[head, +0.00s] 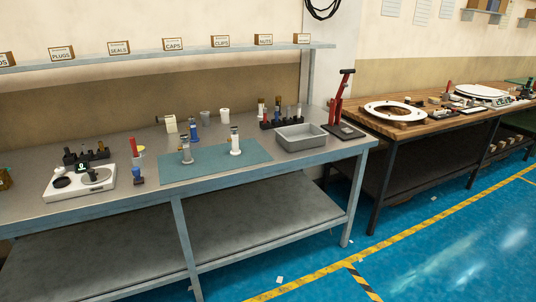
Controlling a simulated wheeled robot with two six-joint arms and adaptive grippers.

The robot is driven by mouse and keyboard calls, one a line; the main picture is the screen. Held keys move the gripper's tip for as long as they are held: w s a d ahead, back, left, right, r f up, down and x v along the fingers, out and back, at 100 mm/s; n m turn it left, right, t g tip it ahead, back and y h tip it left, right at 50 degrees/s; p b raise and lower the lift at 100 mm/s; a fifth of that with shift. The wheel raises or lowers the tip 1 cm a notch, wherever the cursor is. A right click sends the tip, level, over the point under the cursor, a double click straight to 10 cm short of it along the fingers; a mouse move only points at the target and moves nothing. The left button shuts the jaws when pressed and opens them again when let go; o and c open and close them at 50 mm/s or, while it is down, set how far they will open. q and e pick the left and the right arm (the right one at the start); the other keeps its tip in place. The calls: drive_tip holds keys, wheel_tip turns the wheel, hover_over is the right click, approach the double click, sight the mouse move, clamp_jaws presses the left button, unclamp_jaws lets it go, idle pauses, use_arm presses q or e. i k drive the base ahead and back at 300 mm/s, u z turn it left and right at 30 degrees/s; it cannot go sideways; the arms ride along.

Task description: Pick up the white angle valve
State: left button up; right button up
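A small white upright fitting with a darker metallic top, which looks like the white angle valve (236,146), stands on the teal mat (208,168) on the grey workbench. A similar grey metallic fitting (186,155) stands to its left on the same mat. The parts are small, so fine details are hard to tell. Neither of my grippers is in view.
A grey bin (301,144) stands right of the mat, with a red lever press (342,95) beyond. Behind the mat are a blue-and-white part (194,132), cups and a black rack (283,120). A white scale (80,182) stands left. The mat's front is clear.

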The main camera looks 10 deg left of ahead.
sight(236, 151)
drive_tip(key=z, duration=0.55)
drive_tip(key=i, duration=0.8)
drive_tip(key=z, duration=0.6)
drive_tip(key=i, duration=1.15)
drive_tip(key=u, duration=0.45)
drive_tip(key=i, duration=0.8)
drive_tip(key=u, duration=0.8)
